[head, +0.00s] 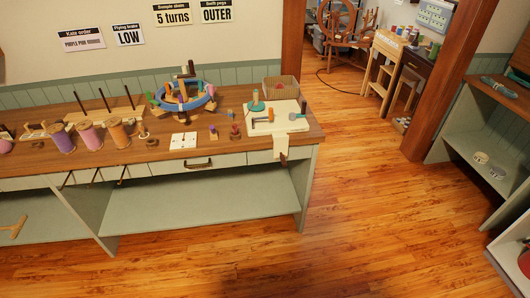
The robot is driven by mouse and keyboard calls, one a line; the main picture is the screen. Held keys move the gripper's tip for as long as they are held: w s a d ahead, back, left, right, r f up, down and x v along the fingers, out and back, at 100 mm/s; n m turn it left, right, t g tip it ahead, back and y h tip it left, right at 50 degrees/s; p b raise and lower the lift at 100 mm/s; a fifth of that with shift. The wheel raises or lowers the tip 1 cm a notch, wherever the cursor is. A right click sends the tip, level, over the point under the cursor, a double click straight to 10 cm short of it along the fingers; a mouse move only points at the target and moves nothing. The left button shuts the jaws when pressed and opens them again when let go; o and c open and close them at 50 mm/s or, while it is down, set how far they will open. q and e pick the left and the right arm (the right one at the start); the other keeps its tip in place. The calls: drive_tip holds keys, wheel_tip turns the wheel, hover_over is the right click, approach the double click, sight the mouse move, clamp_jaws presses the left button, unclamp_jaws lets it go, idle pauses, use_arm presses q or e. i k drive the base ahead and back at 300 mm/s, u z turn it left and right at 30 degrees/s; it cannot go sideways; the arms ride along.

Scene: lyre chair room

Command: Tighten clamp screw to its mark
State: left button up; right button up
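I cannot clearly pick out the clamp screw or its mark at this distance. In the head view, a pale board (262,129) lies at the right end of the workbench (230,146). On it are a teal-based upright piece with a tan post (256,101), a piece with an orange handle (271,114) and a teal item (298,117). Small pieces, one with red on it (235,133), stand left of the board. A small white plate with dark spots (183,142) lies near the front edge. Neither gripper shows in the view.
A blue ring with pegs (186,103) stands behind, beside a wicker basket (281,88). Coloured spools (90,134) and upright rods line the left side. Wall cards (173,14) hang above. Open floor (370,210) lies right of the bench, before shelves (484,128).

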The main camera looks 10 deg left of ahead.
sight(283, 157)
drive_tip(key=z, duration=0.35)
drive_tip(key=k, duration=0.35)
drive_tip(key=z, duration=1.6)
drive_tip(key=i, duration=1.15)
drive_tip(key=u, duration=1)
drive_tip(key=i, duration=0.65)
drive_tip(key=u, duration=0.8)
